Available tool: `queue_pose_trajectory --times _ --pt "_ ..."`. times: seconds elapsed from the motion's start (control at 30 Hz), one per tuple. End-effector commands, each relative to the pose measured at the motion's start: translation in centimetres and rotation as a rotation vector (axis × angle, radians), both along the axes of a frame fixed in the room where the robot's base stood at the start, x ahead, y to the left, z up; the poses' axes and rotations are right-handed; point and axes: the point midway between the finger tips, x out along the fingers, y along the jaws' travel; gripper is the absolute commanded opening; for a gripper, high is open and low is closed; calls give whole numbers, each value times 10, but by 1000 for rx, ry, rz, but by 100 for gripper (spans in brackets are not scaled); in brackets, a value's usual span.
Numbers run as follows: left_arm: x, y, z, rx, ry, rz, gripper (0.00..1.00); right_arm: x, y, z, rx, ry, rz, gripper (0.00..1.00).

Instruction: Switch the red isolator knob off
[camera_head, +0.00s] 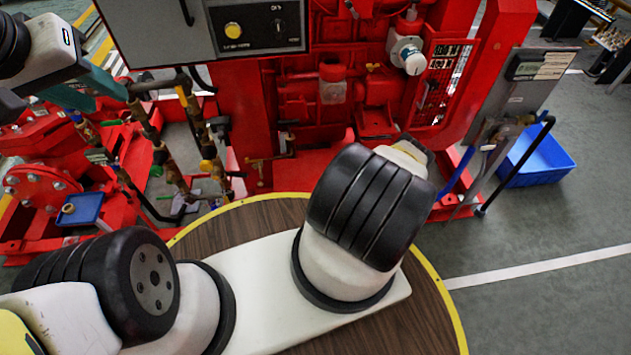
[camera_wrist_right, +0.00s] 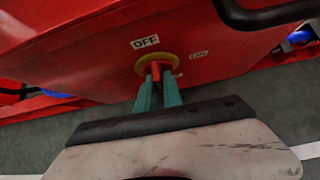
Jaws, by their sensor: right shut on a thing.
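The red isolator knob (camera_wrist_right: 156,70) is on a red panel in the right wrist view, in the middle of a round yellow plate (camera_wrist_right: 141,64). An OFF label (camera_wrist_right: 145,42) is up and left of it, and a small ON label (camera_wrist_right: 199,54) is to its right. My right gripper (camera_wrist_right: 157,82) has its teal fingers shut on the knob, which they partly hide. Which label the knob points to is unclear. My left gripper (camera_head: 97,88) is at the upper left of the head view, above red pipework and away from the knob; its finger gap is unclear.
A black bar handle (camera_wrist_right: 270,14) crosses the panel's upper right in the wrist view. In the head view, a grey control box (camera_head: 262,27) and red machinery fill the back. A blue bin (camera_head: 540,160) stands on the floor at right, with clear floor before it.

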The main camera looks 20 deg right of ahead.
Motion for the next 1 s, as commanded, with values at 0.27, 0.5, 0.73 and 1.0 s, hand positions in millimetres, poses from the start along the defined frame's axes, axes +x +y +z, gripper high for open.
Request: queue_pose_trajectory --times 0.27,0.5,0.73,1.0 --pt "0 0 0 0 0 0 36 0 -1 1 -19 1 -2 0" --pt "0 0 0 0 0 0 36 1 -1 1 -18 1 -1 15" --pt "0 0 0 0 0 0 36 1 0 0 -16 2 -1 33" --pt "0 0 0 0 0 0 36 -4 1 5 -15 3 0 33"
